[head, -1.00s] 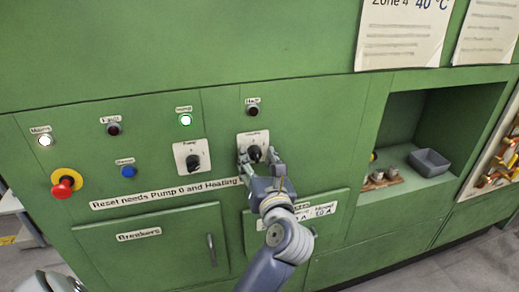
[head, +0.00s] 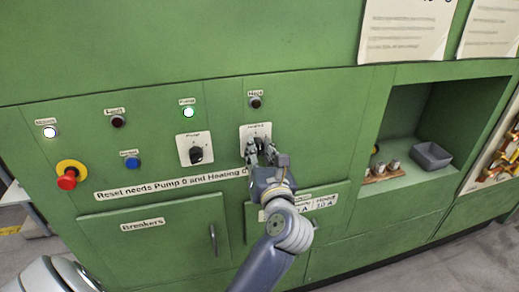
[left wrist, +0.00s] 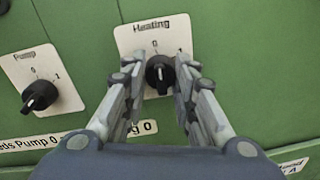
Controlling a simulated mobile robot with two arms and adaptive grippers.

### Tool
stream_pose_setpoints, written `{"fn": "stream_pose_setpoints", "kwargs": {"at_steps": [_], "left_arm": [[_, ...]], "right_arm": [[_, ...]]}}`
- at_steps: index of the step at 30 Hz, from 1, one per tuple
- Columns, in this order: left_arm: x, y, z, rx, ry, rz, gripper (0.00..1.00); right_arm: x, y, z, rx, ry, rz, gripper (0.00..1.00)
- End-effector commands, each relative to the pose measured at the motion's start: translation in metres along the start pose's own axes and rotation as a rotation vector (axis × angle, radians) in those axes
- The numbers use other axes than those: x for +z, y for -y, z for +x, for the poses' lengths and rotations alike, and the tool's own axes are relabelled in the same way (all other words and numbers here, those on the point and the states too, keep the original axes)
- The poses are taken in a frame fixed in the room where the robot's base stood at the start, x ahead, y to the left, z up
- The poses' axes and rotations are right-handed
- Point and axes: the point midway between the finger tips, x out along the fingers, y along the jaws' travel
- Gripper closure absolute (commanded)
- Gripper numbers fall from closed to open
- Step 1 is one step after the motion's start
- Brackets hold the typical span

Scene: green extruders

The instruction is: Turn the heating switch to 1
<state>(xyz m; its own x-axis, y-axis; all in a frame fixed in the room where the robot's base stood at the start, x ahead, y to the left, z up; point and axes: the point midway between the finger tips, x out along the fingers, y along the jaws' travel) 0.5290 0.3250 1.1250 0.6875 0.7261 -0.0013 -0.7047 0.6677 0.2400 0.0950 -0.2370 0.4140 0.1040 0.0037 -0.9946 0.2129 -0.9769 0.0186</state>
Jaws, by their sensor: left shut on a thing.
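The heating switch is a black rotary knob on a white plate (head: 250,132), marked 0 and 1, on the green panel. In the left wrist view its knob (left wrist: 160,72) shows between my fingers, below the 0 mark, with the 1 to its upper right. I cannot tell exactly where it points. My left gripper (head: 261,150) is at the knob with a finger on either side, shut on it; it also shows in the left wrist view (left wrist: 159,80). The fingers partly hide the knob in the head view. My right gripper is not in view.
The pump switch (head: 196,155) is left of the heating switch. The green pump lamp (head: 188,112) is lit; the heat lamp (head: 255,102) is dark. A red emergency stop (head: 67,178) and a blue button (head: 133,163) are further left. An open niche (head: 405,130) is at right.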

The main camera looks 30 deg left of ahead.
Motion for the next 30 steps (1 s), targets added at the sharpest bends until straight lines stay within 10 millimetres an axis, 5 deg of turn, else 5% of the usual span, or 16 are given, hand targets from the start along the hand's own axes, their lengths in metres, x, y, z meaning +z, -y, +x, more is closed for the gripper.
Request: {"fn": "stream_pose_setpoints", "kwargs": {"at_steps": [30], "left_arm": [[0.007, -0.002, 0.001, -0.007, -0.043, 0.834, 0.98]], "right_arm": [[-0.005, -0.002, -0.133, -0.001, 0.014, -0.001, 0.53]]}}
